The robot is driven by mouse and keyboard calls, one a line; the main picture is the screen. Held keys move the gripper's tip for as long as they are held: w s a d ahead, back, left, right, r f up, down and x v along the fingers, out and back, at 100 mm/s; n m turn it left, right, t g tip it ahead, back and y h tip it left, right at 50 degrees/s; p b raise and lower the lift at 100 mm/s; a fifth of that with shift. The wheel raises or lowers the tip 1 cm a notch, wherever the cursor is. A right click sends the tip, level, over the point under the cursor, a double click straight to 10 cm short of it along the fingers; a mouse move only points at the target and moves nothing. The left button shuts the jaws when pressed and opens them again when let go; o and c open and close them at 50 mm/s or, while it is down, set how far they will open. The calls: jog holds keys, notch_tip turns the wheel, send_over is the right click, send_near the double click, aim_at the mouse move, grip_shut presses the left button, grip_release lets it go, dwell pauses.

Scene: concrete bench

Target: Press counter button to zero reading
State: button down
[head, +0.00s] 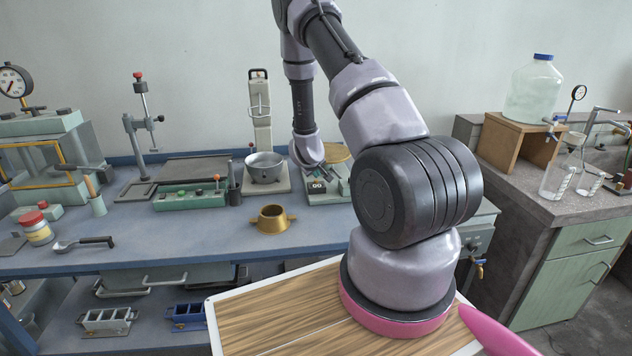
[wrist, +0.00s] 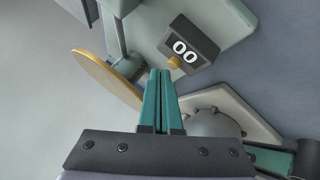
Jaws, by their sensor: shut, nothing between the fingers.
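A small dark counter (wrist: 188,45) with two white digits reading 00 shows in the wrist view, mounted on a pale green base. Its round orange-yellow button (wrist: 174,63) is on the side facing my gripper. My gripper (wrist: 160,72) has teal fingers, shut together and empty. The fingertips are right beside the button, slightly left of it in the picture; I cannot tell whether they touch it. In the head view the counter (head: 316,186) is small on the bench, with my gripper (head: 321,168) just above it.
A brass-coloured disc (wrist: 105,77) stands left of the fingers in the wrist view. A metal bowl (head: 265,167) on a scale is left of the counter, close to my gripper. A brass ring mould (head: 272,220) stands in front. The bench front (head: 180,240) is mostly clear.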

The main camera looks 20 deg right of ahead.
jog(key=shift+r, duration=0.35)
jog(key=shift+r, duration=2.5)
jog(key=s+a+r+m+y, duration=0.1)
jog(key=s+a+r+y, duration=0.2)
jog(key=r, duration=0.5)
jog(key=s+a+r+m, duration=0.2)
jog(key=s+a+r, duration=0.15)
jog(key=r, duration=0.55)
jog(key=s+a+r+m+y, duration=0.1)
jog(key=s+a+r+y, duration=0.1)
jog(key=a+r, duration=0.45)
jog(key=s+a+r, duration=0.1)
jog(key=s+r, duration=0.3)
jog(key=s, duration=0.5)
jog(key=s+a+r+m+y, duration=0.1)
jog(key=s+a+r, duration=0.1)
jog(key=s+r, duration=0.3)
jog(key=s+a+r+m+y, duration=0.1)
jog(key=s+r, duration=0.3)
jog(key=s, duration=0.9)
jog(key=shift+a+r, duration=0.4)
